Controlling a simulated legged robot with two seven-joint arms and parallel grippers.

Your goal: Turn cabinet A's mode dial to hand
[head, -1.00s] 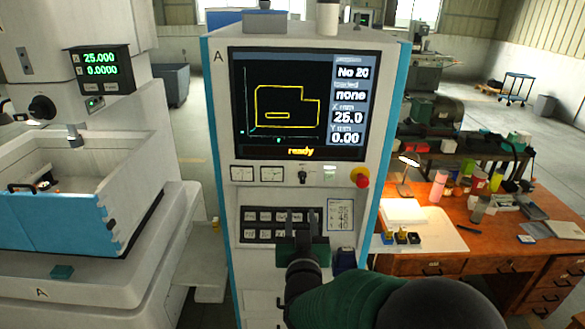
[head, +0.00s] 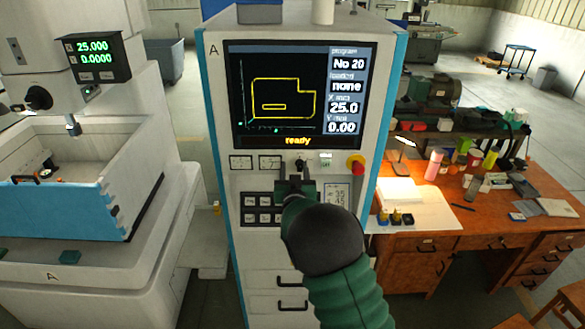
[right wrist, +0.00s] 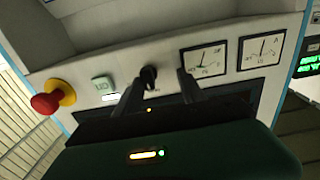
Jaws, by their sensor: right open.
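Cabinet A (head: 220,120) stands in the middle of the head view, with an "A" at its top left and a lit screen reading "ready". Its small black mode dial (head: 300,163) sits in the row under the screen; the dial also shows in the right wrist view (right wrist: 148,76). My right gripper (head: 298,181) is open at the panel, just below the dial in the head view. In the right wrist view the dial appears between the fingertips (right wrist: 159,80), nearer the left finger. Contact cannot be told, nor the dial's setting. My left gripper is out of view.
Two gauges (right wrist: 203,60) lie on one side of the dial. A lit button (right wrist: 104,86) and a red emergency knob (right wrist: 46,104) lie on the other. A keypad (head: 258,208) is below, partly hidden by my arm. A cluttered desk (head: 450,225) stands at right.

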